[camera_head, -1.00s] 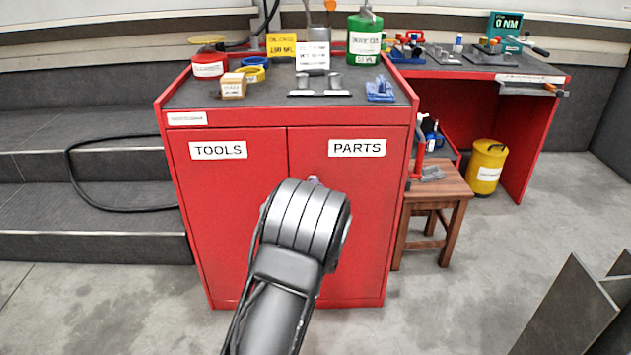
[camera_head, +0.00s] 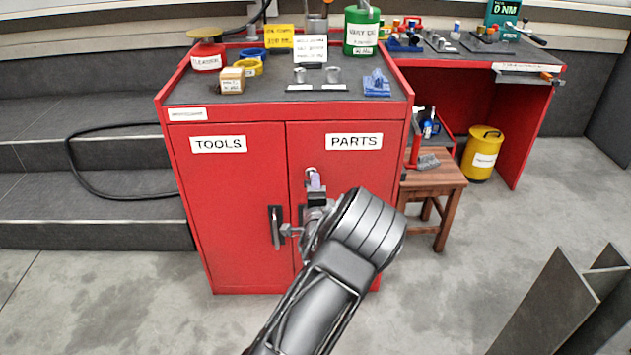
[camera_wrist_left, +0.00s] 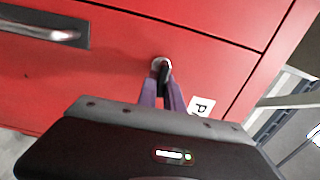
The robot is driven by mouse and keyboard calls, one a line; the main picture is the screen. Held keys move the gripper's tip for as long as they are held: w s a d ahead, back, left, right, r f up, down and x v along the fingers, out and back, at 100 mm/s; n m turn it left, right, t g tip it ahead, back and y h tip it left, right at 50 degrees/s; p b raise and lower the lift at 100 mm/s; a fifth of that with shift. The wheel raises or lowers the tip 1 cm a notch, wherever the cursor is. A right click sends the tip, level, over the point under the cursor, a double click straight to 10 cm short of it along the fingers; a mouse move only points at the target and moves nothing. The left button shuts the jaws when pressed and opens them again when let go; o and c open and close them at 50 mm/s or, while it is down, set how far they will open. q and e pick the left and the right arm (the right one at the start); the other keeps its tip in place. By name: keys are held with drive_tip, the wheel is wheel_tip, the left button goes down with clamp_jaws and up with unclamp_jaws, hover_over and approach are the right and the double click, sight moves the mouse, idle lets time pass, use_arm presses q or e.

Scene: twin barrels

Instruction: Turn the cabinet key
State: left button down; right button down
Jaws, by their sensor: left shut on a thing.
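The red cabinet (camera_head: 235,255) stands in front of me, with two doors labelled TOOLS (camera_head: 218,144) and PARTS (camera_head: 353,142). The lock with its key is high on the PARTS door near the middle seam. In the left wrist view, the dark key (camera_wrist_left: 163,72) sits in a round silver lock (camera_wrist_left: 159,62). My left gripper (camera_head: 315,178) is at the lock, with its purple fingers (camera_wrist_left: 163,92) closed on the key's two sides. The fingers hide most of the key in the head view. My right gripper is not in view.
A black-backed handle (camera_head: 276,228) is on the TOOLS door, left of my wrist; another beside it is mostly hidden. Cans and small parts stand on the cabinet top. A wooden stool (camera_head: 433,180) and a yellow can (camera_head: 482,154) are on the right.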

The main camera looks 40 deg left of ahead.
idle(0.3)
use_arm(q)
drive_tip(key=c, duration=1.5)
unclamp_jaws()
drive_tip(key=p+v, duration=0.1)
drive_tip(key=v, duration=0.6)
drive_tip(key=shift+s+d+p, duration=0.3)
drive_tip(key=shift+p, duration=0.05)
